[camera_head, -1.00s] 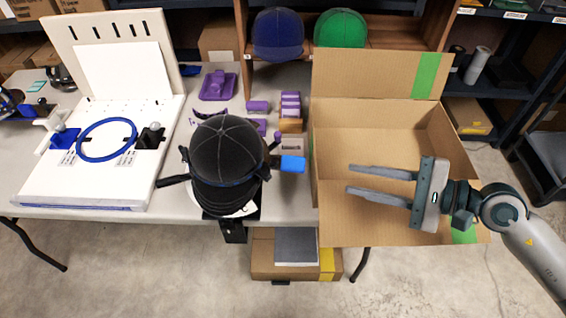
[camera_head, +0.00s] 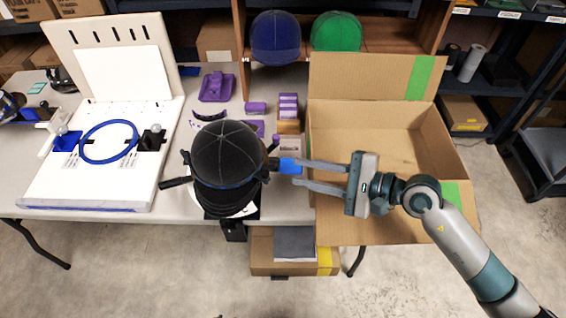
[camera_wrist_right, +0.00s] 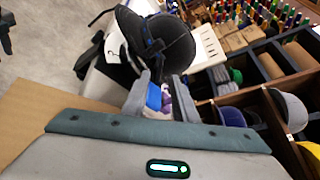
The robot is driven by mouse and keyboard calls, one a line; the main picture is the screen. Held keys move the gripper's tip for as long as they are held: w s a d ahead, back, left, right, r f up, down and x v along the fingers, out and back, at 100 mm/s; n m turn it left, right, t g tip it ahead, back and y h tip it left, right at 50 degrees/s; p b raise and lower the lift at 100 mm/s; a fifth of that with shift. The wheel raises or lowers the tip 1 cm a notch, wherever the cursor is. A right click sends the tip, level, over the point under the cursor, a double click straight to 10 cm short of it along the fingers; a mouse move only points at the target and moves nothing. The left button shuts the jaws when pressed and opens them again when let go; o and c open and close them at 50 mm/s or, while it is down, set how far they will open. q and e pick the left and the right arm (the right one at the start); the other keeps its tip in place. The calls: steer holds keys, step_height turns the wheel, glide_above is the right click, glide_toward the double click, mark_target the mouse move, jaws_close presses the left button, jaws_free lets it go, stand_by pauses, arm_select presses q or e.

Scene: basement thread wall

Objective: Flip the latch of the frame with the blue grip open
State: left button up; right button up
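A black cap (camera_head: 228,152) is mounted on a dark frame on a stand at the table's front edge. The frame's blue grip (camera_head: 290,165) sticks out to the right of the cap. My right gripper (camera_head: 297,172) is open, with its fingertips beside the blue grip. In the right wrist view the blue grip (camera_wrist_right: 154,97) shows between the spread fingers, closer to the left finger; I cannot tell if they touch. The cap (camera_wrist_right: 165,45) is just ahead of them. The latch's details are hard to make out. My left gripper is not in view.
An open cardboard box (camera_head: 385,125) stands right of the cap, under my right arm. A white board with a blue hoop (camera_head: 108,141) lies at the left. Purple parts (camera_head: 217,86) lie behind the cap. Blue (camera_head: 276,38) and green (camera_head: 336,33) caps sit on the back shelf.

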mark_target(272, 165)
steer(key=p+x, duration=0.1)
steer(key=x, duration=0.5)
jaws_close()
